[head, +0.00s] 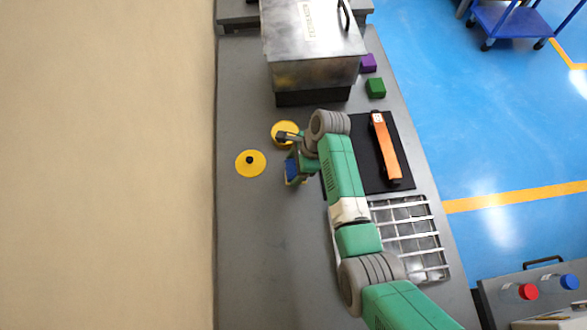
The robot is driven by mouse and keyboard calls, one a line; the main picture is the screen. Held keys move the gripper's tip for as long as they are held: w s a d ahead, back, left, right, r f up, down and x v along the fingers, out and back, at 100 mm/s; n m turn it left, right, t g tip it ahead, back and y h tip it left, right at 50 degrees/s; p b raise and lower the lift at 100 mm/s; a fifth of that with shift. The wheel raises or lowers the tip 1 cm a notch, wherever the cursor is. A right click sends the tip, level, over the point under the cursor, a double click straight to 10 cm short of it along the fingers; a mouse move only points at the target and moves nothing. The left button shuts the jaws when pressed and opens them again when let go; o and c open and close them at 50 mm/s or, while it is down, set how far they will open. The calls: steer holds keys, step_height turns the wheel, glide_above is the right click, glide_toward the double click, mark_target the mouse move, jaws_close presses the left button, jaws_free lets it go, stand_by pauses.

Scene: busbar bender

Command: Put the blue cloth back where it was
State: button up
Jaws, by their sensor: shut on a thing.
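The blue cloth (291,168) shows as a small blue patch at the end of my arm, left of the black mat. My gripper (294,178) is shut on it, over the grey bench top. The gripper is small in the picture and partly covered by my own wrist. I cannot tell whether the cloth touches the bench.
Two yellow discs (250,163) (285,133) lie near the gripper. An orange bar (386,148) lies on the black mat (402,170). A metal grid tray (443,262), green block (376,87), purple block (368,63) and metal machine (312,45) surround it. The lower-left bench (265,250) is clear.

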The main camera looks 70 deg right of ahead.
mark_target(294, 171)
steer(key=shift+w+d+f+b, duration=0.15)
steer(key=shift+f+b, duration=0.2)
steer(key=shift+f, duration=0.55)
steer(key=shift+w+d+f+b, duration=0.1)
steer(key=shift+f+b, duration=0.2)
steer(key=shift+f, duration=0.6)
steer(key=shift+f, duration=0.1)
steer(key=o, duration=0.9)
steer(key=shift+o, duration=0.2)
steer(key=p+v, duration=0.3)
steer(key=v, duration=0.9)
